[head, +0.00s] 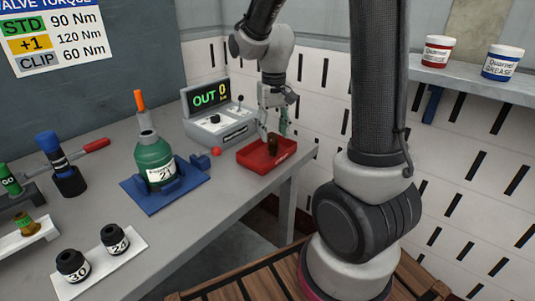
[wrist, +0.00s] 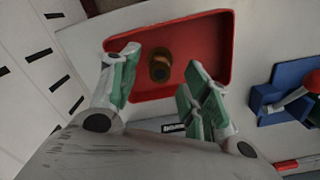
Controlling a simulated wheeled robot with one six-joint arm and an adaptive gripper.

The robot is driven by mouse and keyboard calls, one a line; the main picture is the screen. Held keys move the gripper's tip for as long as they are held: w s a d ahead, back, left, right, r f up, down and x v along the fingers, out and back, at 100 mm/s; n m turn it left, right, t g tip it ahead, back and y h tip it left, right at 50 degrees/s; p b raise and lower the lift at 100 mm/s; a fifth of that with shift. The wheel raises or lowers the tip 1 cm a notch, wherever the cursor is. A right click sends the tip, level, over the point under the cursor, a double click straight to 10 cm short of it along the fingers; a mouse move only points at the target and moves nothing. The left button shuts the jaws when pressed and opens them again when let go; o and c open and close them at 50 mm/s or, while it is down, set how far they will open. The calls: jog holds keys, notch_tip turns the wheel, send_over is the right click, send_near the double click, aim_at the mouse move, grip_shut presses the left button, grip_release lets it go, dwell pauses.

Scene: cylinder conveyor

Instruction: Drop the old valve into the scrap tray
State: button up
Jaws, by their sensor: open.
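The old valve (head: 272,144), a small brown and dark brass-coloured piece, stands about upright inside the red scrap tray (head: 262,168). In the wrist view the valve (wrist: 160,66) shows end-on against the floor of the tray (wrist: 205,28), clear of its walls. My gripper (head: 273,130) is above the tray at the far right end of the bench. In the wrist view my gripper's green-padded fingers (wrist: 160,72) are spread on both sides of the valve, with a gap to each. The gripper holds nothing.
A grey control box (head: 215,120) with a display reading "OUT 0" stands behind the tray. Left of the tray, a green gas cylinder (head: 153,155) stands in a blue fixture (head: 150,200). Two dark-capped valves stand on a white plate (head: 125,252) in front.

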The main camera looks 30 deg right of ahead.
notch_tip(320, 180, up, 9)
jog(key=shift+r, duration=0.2)
dwell(0.4)
jog(key=s+d+r+t, duration=0.1)
jog(key=s+t, duration=0.1)
jog(key=s, duration=0.7)
jog(key=s+r+n+t, duration=0.1)
jog(key=s+r+t, duration=0.1)
jog(key=s, duration=0.7)
jog(key=shift+s+d+n, duration=0.3)
jog(key=shift+s+d, duration=0.05)
jog(key=shift+d, duration=0.05)
jog(key=shift+r, duration=0.1)
dwell(0.4)
